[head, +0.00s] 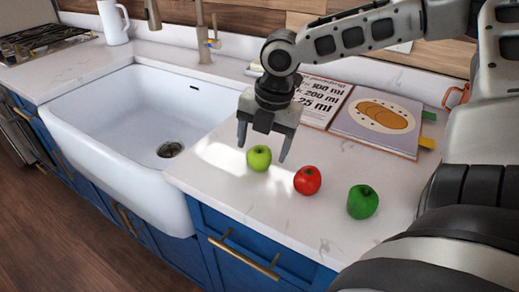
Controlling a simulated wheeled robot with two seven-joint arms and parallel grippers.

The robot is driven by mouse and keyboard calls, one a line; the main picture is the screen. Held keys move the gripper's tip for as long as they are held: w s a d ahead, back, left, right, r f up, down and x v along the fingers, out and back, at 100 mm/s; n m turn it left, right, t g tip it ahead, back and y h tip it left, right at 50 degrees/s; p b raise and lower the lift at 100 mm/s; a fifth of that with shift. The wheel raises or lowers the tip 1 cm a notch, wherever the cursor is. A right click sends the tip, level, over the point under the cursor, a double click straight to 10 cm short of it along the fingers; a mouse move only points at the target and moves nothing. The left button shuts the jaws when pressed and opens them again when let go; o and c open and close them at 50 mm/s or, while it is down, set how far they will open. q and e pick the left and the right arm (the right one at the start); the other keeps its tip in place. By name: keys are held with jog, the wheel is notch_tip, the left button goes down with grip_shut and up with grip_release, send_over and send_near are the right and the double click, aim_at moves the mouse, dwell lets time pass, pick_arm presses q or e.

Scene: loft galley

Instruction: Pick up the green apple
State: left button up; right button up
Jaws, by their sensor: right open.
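A light green apple (259,158) sits on the white marble counter just right of the sink. My right gripper (263,149) is open and points down at it. Its two fingers show to the left and right of the apple in the head view, and no contact is visible. I cannot tell the exact height of the fingertips over the counter. A red apple-like fruit (307,181) sits to the right, and a darker green round fruit or pepper (362,202) sits further right. My left gripper is not in view.
A white sink (105,115) with a raised rim lies to the left. A recipe book (378,120) lies open at the back. A faucet (203,40) and a white pitcher (114,22) stand behind the sink. The counter's front edge is close to the fruits.

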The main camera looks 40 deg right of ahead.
jog(key=shift+w+a+f, duration=0.1)
jog(key=shift+w+f, duration=0.05)
jog(key=shift+f, duration=0.55)
jog(key=shift+w+f, duration=0.1)
jog(key=shift+f, duration=0.6)
jog(key=c, duration=1.1)
jog(key=shift+r, duration=0.2)
